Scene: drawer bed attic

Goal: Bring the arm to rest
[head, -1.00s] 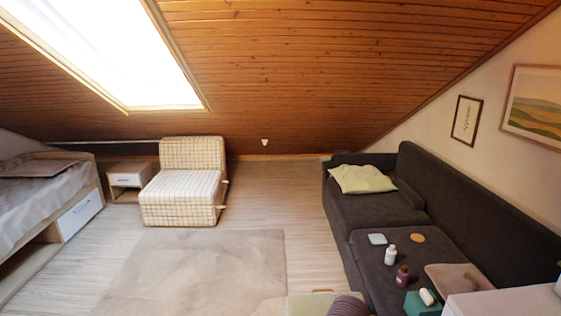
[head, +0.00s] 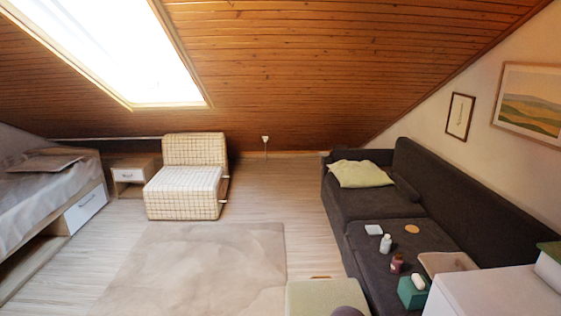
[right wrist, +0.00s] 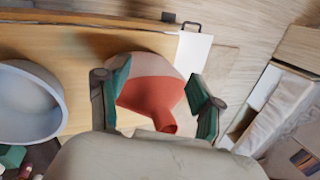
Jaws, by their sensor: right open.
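My right gripper (right wrist: 158,75) shows in the right wrist view with its two green-padded fingers spread apart. A red and pale pink vase-like object (right wrist: 152,98) appears between and beyond the fingers. I see no finger closed on it, and I cannot tell how far off it is. A wooden surface (right wrist: 60,40) lies behind it. Neither gripper shows in the head view, and my left gripper is not in view at all.
A grey bowl (right wrist: 28,102) is at the left of the wrist view. In the head view, the dark sofa (head: 360,206) holds a white bottle (head: 386,243) and other small items. A white cabinet (head: 490,293) stands at lower right. The rug (head: 200,265) is clear.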

